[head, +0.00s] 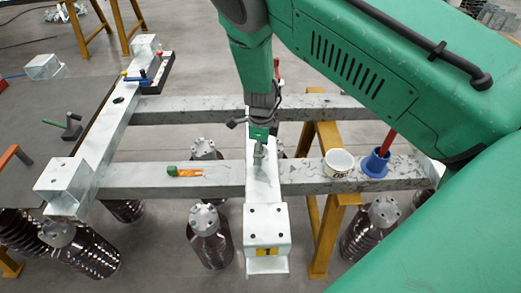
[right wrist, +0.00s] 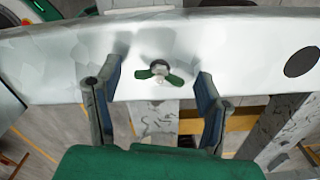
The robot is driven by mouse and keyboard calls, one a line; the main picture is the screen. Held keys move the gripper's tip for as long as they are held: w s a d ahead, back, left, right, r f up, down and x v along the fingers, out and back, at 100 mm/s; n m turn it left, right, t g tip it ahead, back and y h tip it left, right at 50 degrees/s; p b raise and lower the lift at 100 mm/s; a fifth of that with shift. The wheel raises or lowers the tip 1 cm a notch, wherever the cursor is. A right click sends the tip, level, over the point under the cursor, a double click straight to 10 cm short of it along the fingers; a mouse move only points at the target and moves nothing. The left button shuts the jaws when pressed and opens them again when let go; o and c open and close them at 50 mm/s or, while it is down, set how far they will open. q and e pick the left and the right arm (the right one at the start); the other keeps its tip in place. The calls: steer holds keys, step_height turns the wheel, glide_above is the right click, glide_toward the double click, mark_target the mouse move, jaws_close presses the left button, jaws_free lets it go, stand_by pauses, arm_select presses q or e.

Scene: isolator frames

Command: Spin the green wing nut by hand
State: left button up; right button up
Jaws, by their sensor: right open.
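The green wing nut (right wrist: 160,73) sits on a threaded stud on the pale metal beam (right wrist: 230,40) in the right wrist view. Its two wings spread left and right. My right gripper (right wrist: 156,80) is open, with one finger on each side of the wing nut and a gap to both wings. In the head view my right gripper (head: 259,148) points down over the middle crossbeam (head: 262,185), and the wing nut cannot be made out there. My left gripper is not in view.
An orange and green tool (head: 186,172) lies on the front long beam. A white cup-like ring (head: 339,162) and a blue holder (head: 374,166) with a red handle stand to the right. A dark tray (head: 156,76) is at the back left. Brown insulators (head: 210,240) stand below.

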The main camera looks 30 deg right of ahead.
steer(key=shift+d, duration=0.1)
steer(key=c, duration=1.2)
steer(key=shift+n, duration=0.4)
